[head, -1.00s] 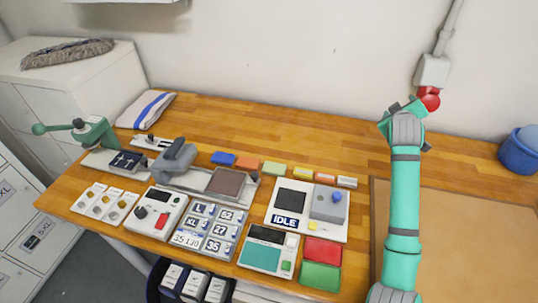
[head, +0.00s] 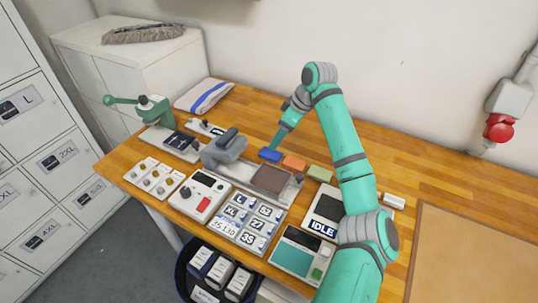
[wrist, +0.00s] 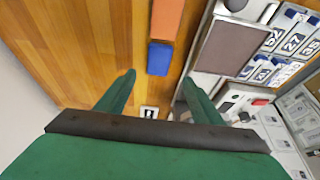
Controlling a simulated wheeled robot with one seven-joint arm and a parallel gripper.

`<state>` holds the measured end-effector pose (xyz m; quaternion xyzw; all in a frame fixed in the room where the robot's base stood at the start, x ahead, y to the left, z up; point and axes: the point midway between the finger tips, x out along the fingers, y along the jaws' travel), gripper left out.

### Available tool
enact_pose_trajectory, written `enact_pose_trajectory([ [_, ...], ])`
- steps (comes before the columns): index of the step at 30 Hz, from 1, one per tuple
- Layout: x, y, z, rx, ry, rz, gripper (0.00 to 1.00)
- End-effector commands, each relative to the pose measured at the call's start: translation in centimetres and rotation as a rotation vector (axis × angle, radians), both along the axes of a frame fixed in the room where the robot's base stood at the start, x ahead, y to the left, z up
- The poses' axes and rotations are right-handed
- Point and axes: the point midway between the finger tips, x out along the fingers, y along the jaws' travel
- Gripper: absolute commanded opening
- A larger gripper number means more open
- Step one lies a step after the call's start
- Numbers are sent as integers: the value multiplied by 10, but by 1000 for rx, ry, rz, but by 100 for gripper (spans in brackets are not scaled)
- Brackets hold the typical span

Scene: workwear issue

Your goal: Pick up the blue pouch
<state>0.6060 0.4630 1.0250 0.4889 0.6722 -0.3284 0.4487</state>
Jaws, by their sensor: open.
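The blue pouch (head: 270,154) is a small flat block lying on the wooden bench, at the left end of a row of coloured pouches. It also shows in the wrist view (wrist: 160,58), close to the orange pouch (wrist: 167,18). My gripper (head: 274,147) reaches down at the blue pouch in the head view, where its fingers are too small to make out. In the wrist view my gripper (wrist: 158,79) is open and empty, with one green finger on each side. The pouch shows in line with the gap, just above the fingertips in the picture. Contact cannot be told.
The orange pouch (head: 294,163) and a green pouch (head: 319,174) lie to the right. A folded striped towel (head: 204,96) lies behind left. The bench behind the row is clear.

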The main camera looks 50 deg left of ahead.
Motion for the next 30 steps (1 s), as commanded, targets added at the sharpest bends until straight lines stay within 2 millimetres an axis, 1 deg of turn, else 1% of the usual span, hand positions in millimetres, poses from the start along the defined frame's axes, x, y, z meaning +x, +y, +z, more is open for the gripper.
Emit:
enact_pose_trajectory([
  [1,-1,2,-8,-1,1,-1,61],
  [6,-2,10,-31,0,1,-4,61],
  [11,-3,14,-42,-1,-1,-5,61],
  [18,-5,23,-73,-1,-1,-4,61],
  [21,-6,27,-83,0,-1,-5,61],
  [24,-6,29,-87,1,-1,-4,61],
  [30,-6,30,-88,2,-2,-4,61],
])
